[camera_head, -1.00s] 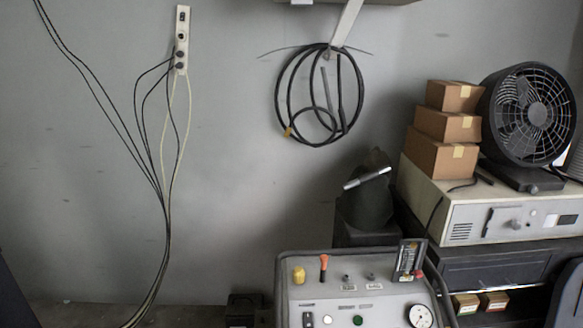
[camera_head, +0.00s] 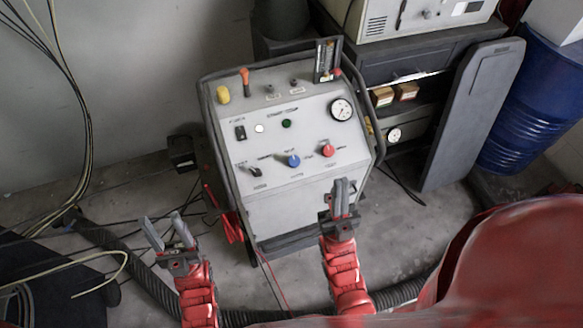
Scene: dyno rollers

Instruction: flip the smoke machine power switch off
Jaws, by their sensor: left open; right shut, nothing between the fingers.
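The smoke machine (camera_head: 290,208) is a grey box with a sloped control panel, standing on the floor in the middle of the head view. A black rocker switch (camera_head: 240,132) sits at the panel's upper left, beside a white light and a green one. A dark lever-like switch (camera_head: 254,171) is at the lower left; I cannot read the labels. My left gripper (camera_head: 167,232) is open and empty, left of and in front of the machine, apart from it. My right gripper (camera_head: 341,197) is shut and empty, in front of the machine's lower right face.
Blue (camera_head: 293,161) and red (camera_head: 328,150) knobs and a gauge (camera_head: 341,109) are on the panel. A dark cart (camera_head: 410,65) and leaning grey panel (camera_head: 472,115) stand right, beside a blue barrel (camera_head: 530,100). Cables and a black hose (camera_head: 130,255) lie on the floor at left.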

